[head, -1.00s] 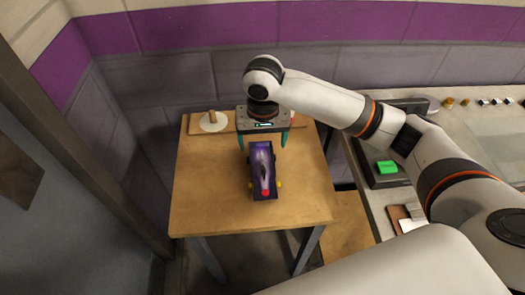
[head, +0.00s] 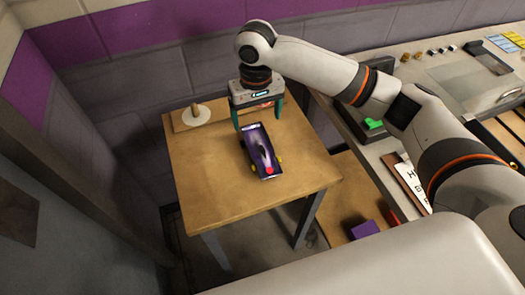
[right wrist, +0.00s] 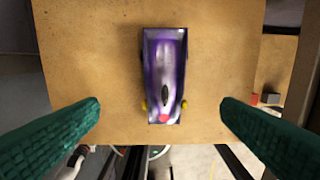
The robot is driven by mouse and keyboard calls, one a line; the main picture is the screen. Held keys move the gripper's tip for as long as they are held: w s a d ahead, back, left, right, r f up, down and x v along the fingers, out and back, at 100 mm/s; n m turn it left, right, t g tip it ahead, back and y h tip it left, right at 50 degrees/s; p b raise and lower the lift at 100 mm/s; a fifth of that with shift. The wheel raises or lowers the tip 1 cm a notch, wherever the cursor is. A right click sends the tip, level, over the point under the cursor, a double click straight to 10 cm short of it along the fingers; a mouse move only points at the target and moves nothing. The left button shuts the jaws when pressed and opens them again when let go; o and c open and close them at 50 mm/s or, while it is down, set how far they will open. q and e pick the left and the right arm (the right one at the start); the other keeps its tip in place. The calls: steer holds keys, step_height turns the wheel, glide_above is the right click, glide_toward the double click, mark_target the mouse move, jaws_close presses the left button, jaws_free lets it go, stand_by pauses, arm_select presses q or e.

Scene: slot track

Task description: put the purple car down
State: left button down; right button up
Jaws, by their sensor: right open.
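The purple car (head: 262,152) sits on the small wooden table (head: 210,190), with a pale stripe on top, yellow wheels and a red spot at its near end. It also shows in the right wrist view (right wrist: 165,75), lying flat on the tabletop. My right gripper (head: 258,122) is open above the far end of the car. In the right wrist view its green fingers (right wrist: 160,112) stand wide apart on either side of the car, not touching it. My left gripper is not in view.
A board with a white disc and peg (head: 194,115) lies at the table's back edge. A grey bench (head: 400,75) with a green block (head: 373,124) stands to the right. A purple block (head: 364,229) lies low beside the table. The tabletop's near left is clear.

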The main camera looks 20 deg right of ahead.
glide_above(260, 143)
steer(key=f, duration=0.5)
steer(key=shift+s+f, duration=0.3)
steer(key=shift+s, duration=0.05)
steer(key=shift+a+f, duration=0.1)
steer(key=shift+f, duration=0.25)
steer(key=shift+w+f+p, duration=0.1)
steer(key=shift+f+p, duration=0.2)
steer(key=shift+f, duration=0.3)
steer(key=f, duration=0.4)
steer(key=shift+w+f, duration=0.15)
steer(key=shift+w, duration=0.05)
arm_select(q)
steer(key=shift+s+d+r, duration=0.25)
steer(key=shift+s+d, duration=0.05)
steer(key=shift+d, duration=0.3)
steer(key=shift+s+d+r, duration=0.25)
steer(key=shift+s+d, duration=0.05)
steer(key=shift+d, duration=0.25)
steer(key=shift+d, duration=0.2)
arm_select(e)
steer(key=c, duration=1.3)
